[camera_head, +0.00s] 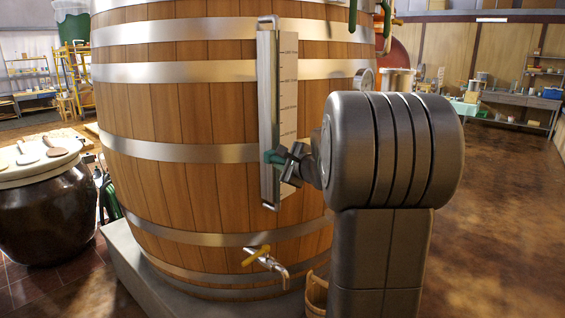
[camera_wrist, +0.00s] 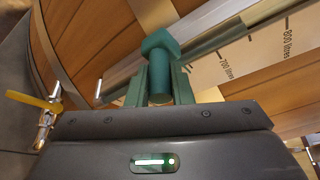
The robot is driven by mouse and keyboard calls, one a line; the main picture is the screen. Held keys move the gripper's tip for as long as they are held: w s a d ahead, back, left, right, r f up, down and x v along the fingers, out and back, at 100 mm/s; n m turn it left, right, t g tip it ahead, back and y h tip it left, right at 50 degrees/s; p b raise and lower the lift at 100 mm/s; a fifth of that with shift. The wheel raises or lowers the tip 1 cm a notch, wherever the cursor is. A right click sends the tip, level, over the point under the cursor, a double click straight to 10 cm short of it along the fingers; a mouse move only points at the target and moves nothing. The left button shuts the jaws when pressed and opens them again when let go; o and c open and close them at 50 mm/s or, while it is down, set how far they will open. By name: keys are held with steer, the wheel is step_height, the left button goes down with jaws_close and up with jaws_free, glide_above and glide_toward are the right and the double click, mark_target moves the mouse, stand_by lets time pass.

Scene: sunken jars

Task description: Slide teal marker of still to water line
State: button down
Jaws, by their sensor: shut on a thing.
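A large wooden vat (camera_head: 185,110) with metal hoops stands in front of me; it is the still with the gauge. A vertical sight tube (camera_head: 267,95) with a white scale (camera_head: 288,90) beside it runs up its front. The teal marker (camera_head: 272,157) sits on the tube in its lower part. My gripper (camera_head: 288,161) is shut on the marker from the right. In the wrist view the marker (camera_wrist: 159,65) stands between the fingers, and the scale (camera_wrist: 250,45) reads 700 and 800 litres. I cannot make out the water line in the tube.
A tap with a yellow handle (camera_head: 262,258) sticks out below the tube. A round dial (camera_head: 364,80) is on the vat's right side. A dark jar (camera_head: 45,205) with a pale top stands at left. The floor at right (camera_head: 495,200) is clear.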

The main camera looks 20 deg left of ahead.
step_height(320, 180, up, 9)
steer(key=p, duration=0.6)
steer(key=shift+p, duration=0.4)
steer(key=c, duration=1.3)
jaws_free()
steer(key=b+v, duration=0.2)
steer(key=v, duration=1.2)
steer(key=shift+b, duration=0.3)
